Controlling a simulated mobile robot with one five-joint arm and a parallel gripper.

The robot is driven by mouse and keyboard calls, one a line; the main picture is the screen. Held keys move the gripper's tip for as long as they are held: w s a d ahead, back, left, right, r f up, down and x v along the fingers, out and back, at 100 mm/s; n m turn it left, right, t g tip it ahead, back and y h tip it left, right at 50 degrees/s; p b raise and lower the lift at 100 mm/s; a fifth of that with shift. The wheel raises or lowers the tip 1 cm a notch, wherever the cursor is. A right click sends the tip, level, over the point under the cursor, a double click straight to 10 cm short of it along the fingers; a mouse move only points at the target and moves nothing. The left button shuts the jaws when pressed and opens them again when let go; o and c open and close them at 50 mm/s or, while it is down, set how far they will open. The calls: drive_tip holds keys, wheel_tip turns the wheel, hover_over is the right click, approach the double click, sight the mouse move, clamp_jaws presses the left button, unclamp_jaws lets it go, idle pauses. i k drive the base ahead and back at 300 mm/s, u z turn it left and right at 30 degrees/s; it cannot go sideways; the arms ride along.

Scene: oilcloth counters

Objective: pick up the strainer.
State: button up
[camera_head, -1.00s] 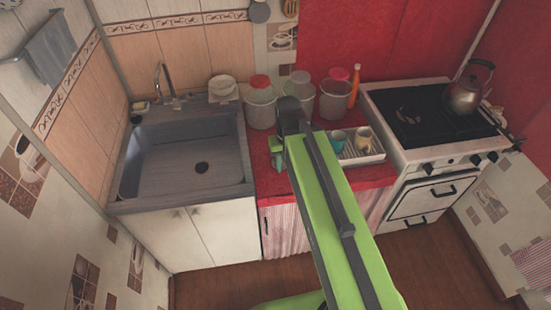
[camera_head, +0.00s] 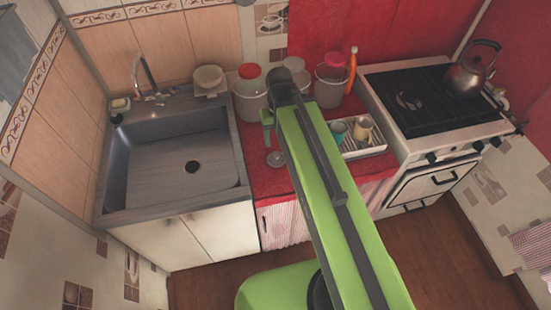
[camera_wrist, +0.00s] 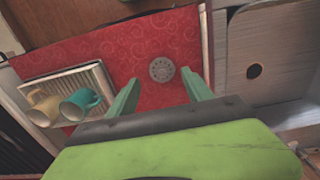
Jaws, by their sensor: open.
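The strainer (camera_head: 275,159) is a small round grey disc with a perforated pattern. It lies flat on the red counter, just left of my arm in the head view. In the wrist view the strainer (camera_wrist: 162,69) appears between and slightly beyond my fingertips. My gripper (camera_wrist: 160,84) is open and empty above the counter, with its two green fingers apart and not touching the strainer. In the head view a green finger of my gripper (camera_head: 267,128) shows behind the strainer; the rest is hidden by my arm.
The sink (camera_head: 175,160) lies left of the red counter (camera_head: 258,183). A white rack (camera_head: 372,148) holds a teal mug (camera_wrist: 80,103) and a cream mug (camera_wrist: 44,108). Containers with red lids (camera_head: 249,72) stand behind. The stove (camera_head: 420,110) with a kettle (camera_head: 466,72) is right.

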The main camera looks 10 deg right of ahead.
sight(276, 160)
drive_tip(key=z, duration=0.2)
drive_tip(key=k, duration=0.55)
drive_tip(key=u, duration=1.6)
drive_tip(key=i, duration=0.9)
drive_tip(key=z, duration=0.15)
